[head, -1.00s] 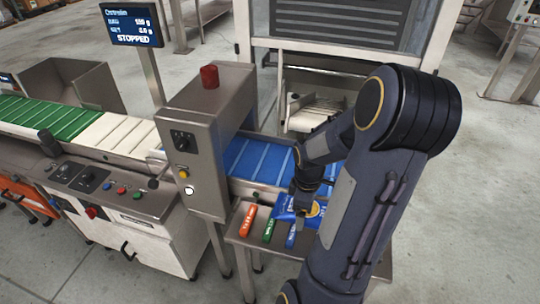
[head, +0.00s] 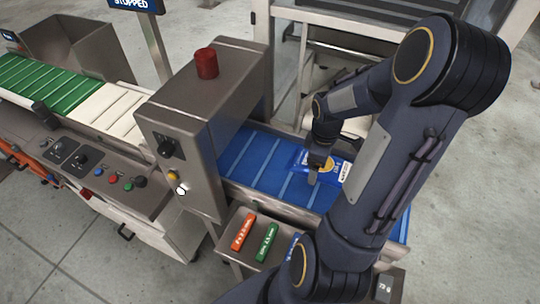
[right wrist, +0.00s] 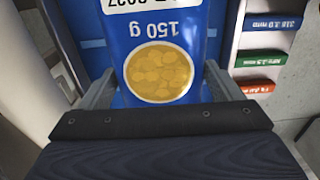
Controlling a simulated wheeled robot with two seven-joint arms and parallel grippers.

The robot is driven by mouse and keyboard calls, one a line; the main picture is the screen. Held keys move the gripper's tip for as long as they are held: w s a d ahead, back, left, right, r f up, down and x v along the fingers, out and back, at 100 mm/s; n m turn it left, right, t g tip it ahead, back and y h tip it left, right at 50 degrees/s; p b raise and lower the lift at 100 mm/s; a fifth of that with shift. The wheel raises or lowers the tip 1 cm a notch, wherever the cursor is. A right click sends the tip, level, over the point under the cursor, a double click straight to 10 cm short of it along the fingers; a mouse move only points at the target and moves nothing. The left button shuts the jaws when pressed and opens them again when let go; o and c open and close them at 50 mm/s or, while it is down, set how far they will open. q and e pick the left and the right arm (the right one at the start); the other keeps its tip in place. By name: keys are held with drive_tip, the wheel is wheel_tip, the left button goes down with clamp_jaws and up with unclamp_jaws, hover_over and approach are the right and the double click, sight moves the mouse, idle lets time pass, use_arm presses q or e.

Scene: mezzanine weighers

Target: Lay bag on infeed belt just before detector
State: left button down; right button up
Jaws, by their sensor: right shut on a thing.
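The bag (head: 331,167) is blue with a yellow round picture and a white label. My right gripper (head: 318,170) is shut on it and holds it over the blue infeed belt (head: 262,160); I cannot tell whether the bag touches the belt. In the right wrist view the bag (right wrist: 160,45) sits between the two fingers (right wrist: 158,90), its "150 g" print upside down. The detector (head: 205,125) is a grey metal housing with a red lamp on top, left of the bag, with clear belt between them. My left gripper is out of view.
A small metal shelf (head: 228,247) in front of the belt holds an orange stick (head: 243,231), a green stick (head: 265,242) and a blue one, partly hidden by my arm. A green-and-white belt (head: 55,85) lies beyond the detector. A machine frame stands behind the belt.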

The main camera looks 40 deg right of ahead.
drive_tip(key=p, duration=0.2)
hover_over(266, 167)
drive_tip(key=shift+s+a+f, duration=0.1)
drive_tip(key=shift+s+f, duration=0.05)
drive_tip(key=shift+f, duration=0.8)
wheel_tip(266, 167, down, 4)
drive_tip(key=shift+f+p, duration=0.25)
drive_tip(key=shift+p, duration=0.3)
drive_tip(key=shift+w+f, duration=0.2)
drive_tip(key=shift+f, duration=0.1)
drive_tip(key=shift+f, duration=0.15)
drive_tip(key=o, duration=0.9)
